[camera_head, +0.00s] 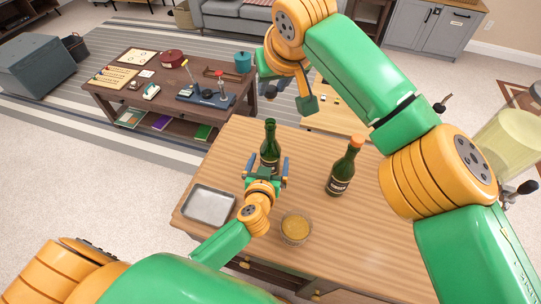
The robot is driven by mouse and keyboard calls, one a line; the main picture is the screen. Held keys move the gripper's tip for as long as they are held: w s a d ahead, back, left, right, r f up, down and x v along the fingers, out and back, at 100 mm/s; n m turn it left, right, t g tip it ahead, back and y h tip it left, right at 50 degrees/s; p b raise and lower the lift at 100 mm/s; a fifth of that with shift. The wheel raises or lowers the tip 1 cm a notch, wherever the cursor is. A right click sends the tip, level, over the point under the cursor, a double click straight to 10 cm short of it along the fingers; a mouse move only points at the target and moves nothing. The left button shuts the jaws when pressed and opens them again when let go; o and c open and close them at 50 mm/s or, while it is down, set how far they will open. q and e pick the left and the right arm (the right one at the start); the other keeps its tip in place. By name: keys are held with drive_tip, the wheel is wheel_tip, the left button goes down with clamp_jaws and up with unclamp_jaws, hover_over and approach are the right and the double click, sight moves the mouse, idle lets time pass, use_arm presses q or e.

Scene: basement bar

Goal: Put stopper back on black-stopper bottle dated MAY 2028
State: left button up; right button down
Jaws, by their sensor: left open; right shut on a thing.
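A dark green bottle (270,147) stands upright on the wooden table. Its top looks dark, and I see no stopper on it. My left gripper (267,169) is open, with its fingers on either side of the bottle's lower part; whether they touch it is unclear. A second green bottle (342,174) with an orange top stands to the right; the dates on the labels are too small to read. My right gripper (289,99) is raised above and beyond the first bottle. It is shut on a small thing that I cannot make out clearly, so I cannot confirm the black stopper.
A metal tray (209,222) lies at the table's left edge. A round bowl (296,228) with yellowish contents is near the front. The tabletop (385,240) is clear at the right. A low dark table (118,69) with several items stands behind at the left.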

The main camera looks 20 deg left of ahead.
sight(270, 156)
use_arm(q)
drive_tip(key=shift+x, duration=1.65)
drive_tip(key=shift+c, duration=0.2)
clamp_jaws()
drive_tip(key=shift+s, duration=0.1)
use_arm(e)
drive_tip(key=shift+s+f, duration=0.1)
drive_tip(key=shift+f, duration=2.4)
